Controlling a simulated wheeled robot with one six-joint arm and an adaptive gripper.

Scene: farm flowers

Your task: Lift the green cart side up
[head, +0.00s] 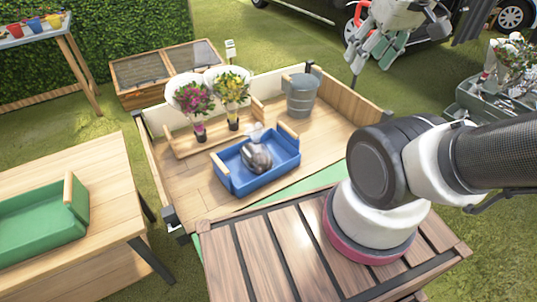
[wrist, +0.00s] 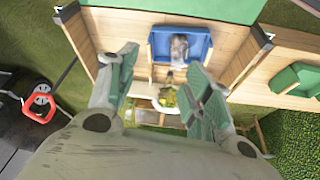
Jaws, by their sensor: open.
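The wooden cart (head: 327,135) stands in the middle of the head view, with raised sides at the left, back and right. Its green side (head: 312,186) shows as a strip along the near edge, low and not standing up. The slatted table hides much of it. In the wrist view a pale green panel (wrist: 225,8) lies along the cart's edge at the top of the picture. My gripper (head: 376,50) is high beyond the cart's far right corner, apart from the green side. In the wrist view my gripper (wrist: 163,62) has its fingers spread with nothing held.
In the cart are a blue tray (head: 227,173) holding a grey object, flower bouquets (head: 195,98) and a metal bucket (head: 301,98). A slatted table (head: 262,262) stands close in front. A wooden table (head: 105,160) with a green tray (head: 40,228) is at left. A black vehicle (head: 425,50) stands behind.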

